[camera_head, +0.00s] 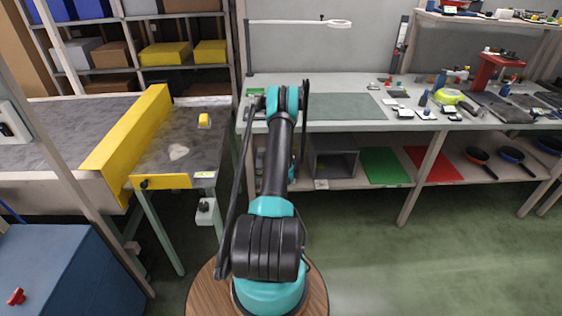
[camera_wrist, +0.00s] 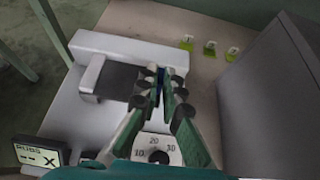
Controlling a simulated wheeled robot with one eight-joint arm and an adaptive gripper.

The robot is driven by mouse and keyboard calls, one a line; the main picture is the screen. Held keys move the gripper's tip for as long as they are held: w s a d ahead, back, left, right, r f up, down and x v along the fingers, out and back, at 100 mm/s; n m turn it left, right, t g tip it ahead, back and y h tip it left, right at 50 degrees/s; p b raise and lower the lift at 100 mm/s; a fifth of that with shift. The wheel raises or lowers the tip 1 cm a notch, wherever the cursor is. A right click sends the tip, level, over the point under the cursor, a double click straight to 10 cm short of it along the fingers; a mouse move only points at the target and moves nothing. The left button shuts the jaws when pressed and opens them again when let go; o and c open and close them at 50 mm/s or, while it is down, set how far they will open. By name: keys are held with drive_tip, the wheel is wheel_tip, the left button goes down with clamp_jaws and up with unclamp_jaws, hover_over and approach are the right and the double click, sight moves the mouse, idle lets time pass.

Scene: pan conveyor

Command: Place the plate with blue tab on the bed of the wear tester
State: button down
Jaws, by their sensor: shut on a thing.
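In the wrist view my gripper (camera_wrist: 161,92) is shut on a thin, dark blue piece (camera_wrist: 160,81), seen nearly edge-on between the fingers. It appears to be the plate with the blue tab; most of it is hidden. Below lies the pale wear tester (camera_wrist: 88,120) with a dark flat bed (camera_wrist: 121,79), a dial marked 10, 20, 30 (camera_wrist: 157,148) and a display reading RUBS. My fingertips are over the right part of the bed. Whether the plate touches it I cannot tell. In the head view my arm hides my gripper and the plate.
A grey wall-like block (camera_wrist: 270,95) rises close on the right. In the head view the workbench (camera_head: 240,88) has tools at right; a yellow barrier (camera_head: 130,130) stands left.

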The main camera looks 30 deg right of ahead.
drive_tip(key=shift+f, duration=2.95)
drive_tip(key=c, duration=1.7)
unclamp_jaws()
drive_tip(key=shift+s, duration=0.1)
